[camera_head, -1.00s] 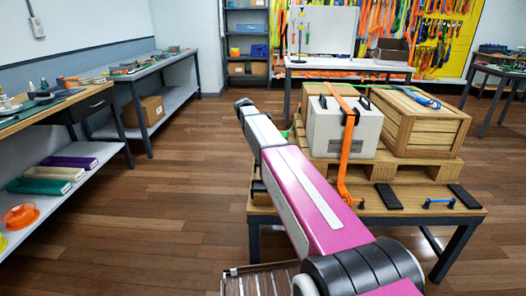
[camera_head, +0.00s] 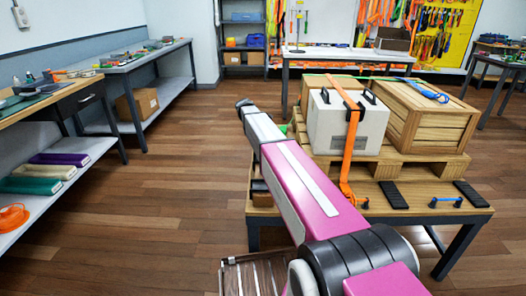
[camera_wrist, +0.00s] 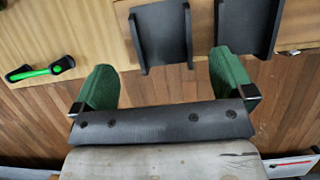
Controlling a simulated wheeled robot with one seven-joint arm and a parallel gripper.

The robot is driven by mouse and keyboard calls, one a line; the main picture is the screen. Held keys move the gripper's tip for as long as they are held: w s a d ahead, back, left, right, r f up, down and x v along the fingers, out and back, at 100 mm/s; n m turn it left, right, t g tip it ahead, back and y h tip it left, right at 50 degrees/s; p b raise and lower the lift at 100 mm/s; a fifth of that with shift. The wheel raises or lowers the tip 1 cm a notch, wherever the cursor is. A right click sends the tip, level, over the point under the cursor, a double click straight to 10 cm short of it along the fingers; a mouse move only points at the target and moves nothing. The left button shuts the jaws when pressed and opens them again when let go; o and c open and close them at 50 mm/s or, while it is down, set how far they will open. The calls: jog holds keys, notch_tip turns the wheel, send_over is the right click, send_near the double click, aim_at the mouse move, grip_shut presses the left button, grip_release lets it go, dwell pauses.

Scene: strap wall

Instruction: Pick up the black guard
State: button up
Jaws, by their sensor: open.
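In the wrist view two black guards lie side by side on the wooden table top at its edge, a left black guard (camera_wrist: 162,35) and a right black guard (camera_wrist: 246,24). Each is a flat plate with raised sides. My gripper (camera_wrist: 164,66) is open and empty, with green fingers spread apart below the left guard in the picture. The right finger's tip is close to that guard's lower right corner; I cannot tell if they touch. In the head view two flat black guards (camera_head: 393,194) (camera_head: 470,193) lie on the table's front strip. My gripper's fingers are hidden there.
A white case (camera_head: 335,128) with an orange strap (camera_head: 350,150) and a wooden crate (camera_head: 430,115) stand on a pallet. Blue-ended fittings (camera_head: 446,202) lie by the guards. A black-and-green tool (camera_wrist: 40,70) lies on the left. Open floor is left of the table.

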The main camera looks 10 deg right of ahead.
jog(key=x, duration=0.5)
jog(key=shift+s+a, duration=0.1)
jog(key=shift+s, duration=0.1)
jog(key=shift+r, duration=0.1)
jog(key=c, duration=0.9)
jog(key=shift+c, duration=0.2)
jog(key=w+a+r, duration=0.1)
jog(key=a+r, duration=0.3)
jog(key=a, duration=0.3)
jog(key=w+a+r, duration=0.1)
jog(key=a+r, duration=0.3)
jog(key=a, duration=0.2)
jog(key=shift+w+a, duration=0.4)
